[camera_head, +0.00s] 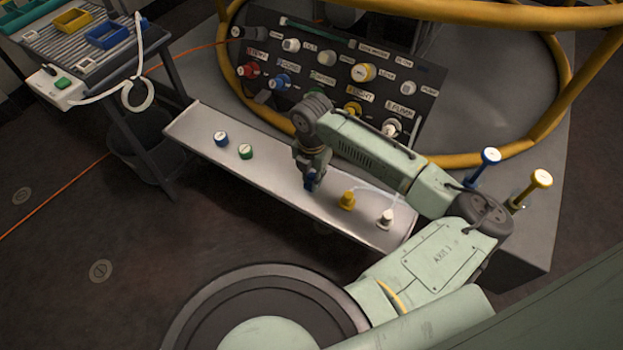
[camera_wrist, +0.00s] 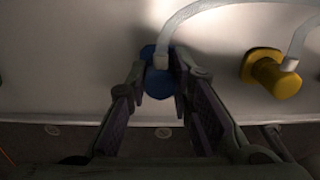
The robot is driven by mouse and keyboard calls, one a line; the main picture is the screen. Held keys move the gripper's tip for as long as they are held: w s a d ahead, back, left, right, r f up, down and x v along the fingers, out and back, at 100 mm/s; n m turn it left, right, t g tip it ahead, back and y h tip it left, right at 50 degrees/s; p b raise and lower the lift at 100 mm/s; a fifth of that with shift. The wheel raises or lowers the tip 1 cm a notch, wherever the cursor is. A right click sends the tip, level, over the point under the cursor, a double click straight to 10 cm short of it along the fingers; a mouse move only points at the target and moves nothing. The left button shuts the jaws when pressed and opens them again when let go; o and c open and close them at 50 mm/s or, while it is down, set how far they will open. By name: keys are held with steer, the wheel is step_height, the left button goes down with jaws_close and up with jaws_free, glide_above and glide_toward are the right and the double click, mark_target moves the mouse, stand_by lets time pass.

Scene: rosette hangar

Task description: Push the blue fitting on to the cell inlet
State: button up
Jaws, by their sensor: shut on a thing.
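My gripper (camera_head: 312,180) is low over the metal shelf (camera_head: 190,122), pointing down. In the wrist view its fingers (camera_wrist: 160,88) are closed on both sides of the blue fitting (camera_wrist: 157,80). A pale hose (camera_wrist: 185,12) meets the top of that fitting. In the head view the blue fitting (camera_head: 309,183) is mostly hidden by my gripper and seems to be at the shelf surface; I cannot tell whether it is lifted. The dark panel (camera_head: 425,90) behind carries labelled ports, among them a blue one (camera_head: 279,82). The labels are too small to tell which is the cell inlet.
A yellow fitting (camera_head: 347,201) and a white fitting (camera_head: 386,218) stand right of my gripper. A yellow rail (camera_head: 450,160) curves around the panel. Two tall pins, blue (camera_head: 490,156) and yellow (camera_head: 540,179), stand at right.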

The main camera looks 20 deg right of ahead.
mark_target(312, 176)
jaws_close()
steer(key=shift+r+p, duration=2.5)
steer(key=shift+r, duration=0.5)
steer(key=w+a+r+t+h, duration=0.1)
steer(key=w+r+t+h, duration=0.15)
steer(key=w+r, duration=0.5)
steer(key=w+r+t+h, duration=0.2)
steer(key=w+r+h, duration=0.2)
steer(key=w, duration=0.7)
steer(key=w+a+r+t+h, duration=0.1)
steer(key=w+r+t+h, duration=0.2)
steer(key=w+r, duration=0.45)
steer(key=shift+w+a+f+x, duration=0.1)
steer(key=shift+a+f+x, duration=0.05)
steer(key=shift+x, duration=1.1)
steer(key=shift+w+a+f+x, duration=0.1)
steer(key=shift+a+x, duration=0.05)
steer(key=shift+x, duration=1.05)
steer(key=shift+w+a+f+x, duration=0.1)
steer(key=shift+a+f+x, duration=0.1)
steer(key=shift+x, duration=1.05)
steer(key=shift+r+p, duration=0.1)
steer(key=shift+p, duration=1.3)
